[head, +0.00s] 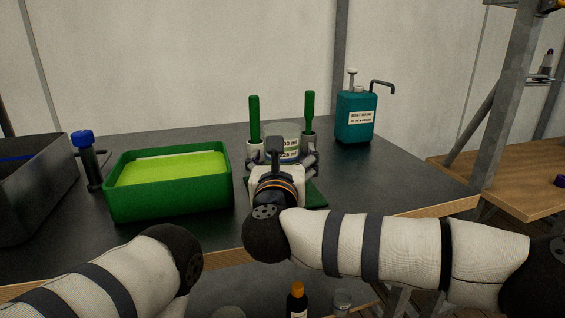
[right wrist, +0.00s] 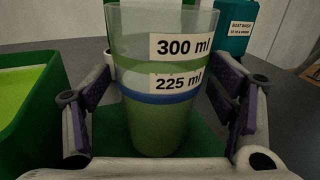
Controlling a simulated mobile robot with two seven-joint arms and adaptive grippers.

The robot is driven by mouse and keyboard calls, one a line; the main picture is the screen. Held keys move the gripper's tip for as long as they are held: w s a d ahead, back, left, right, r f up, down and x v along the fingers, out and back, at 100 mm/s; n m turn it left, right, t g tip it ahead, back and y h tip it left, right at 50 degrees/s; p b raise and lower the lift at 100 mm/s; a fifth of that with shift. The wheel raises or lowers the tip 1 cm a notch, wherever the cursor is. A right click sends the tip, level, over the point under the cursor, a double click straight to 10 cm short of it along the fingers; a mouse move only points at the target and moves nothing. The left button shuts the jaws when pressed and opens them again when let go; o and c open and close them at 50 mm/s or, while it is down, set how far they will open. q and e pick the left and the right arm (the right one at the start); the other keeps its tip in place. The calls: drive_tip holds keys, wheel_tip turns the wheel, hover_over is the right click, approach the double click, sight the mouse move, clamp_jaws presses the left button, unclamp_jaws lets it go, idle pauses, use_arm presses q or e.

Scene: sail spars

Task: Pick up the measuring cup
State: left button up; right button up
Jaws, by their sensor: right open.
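The measuring cup (head: 283,144) is clear, with labels "300 ml" and "225 ml" and a green and a blue band. It stands upright on a green mat (head: 316,196) on the dark table. My right gripper (head: 283,163) is open at the cup. In the right wrist view the cup (right wrist: 160,80) stands between the two spread fingers (right wrist: 165,112), with purple pads on either side. A gap shows between the pads and the cup. My left arm shows at the lower left, but its gripper is out of view.
A green tray (head: 120,205) with a yellow-green block stands left of the cup. Two green-handled tools (head: 254,118) (head: 309,113) stand in holders beside the cup. A teal pump bottle (head: 356,128) stands behind right. A dark bin (head: 30,200) and blue-capped bottle (head: 88,165) are left.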

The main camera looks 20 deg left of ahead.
drive_tip(key=c, duration=1.5)
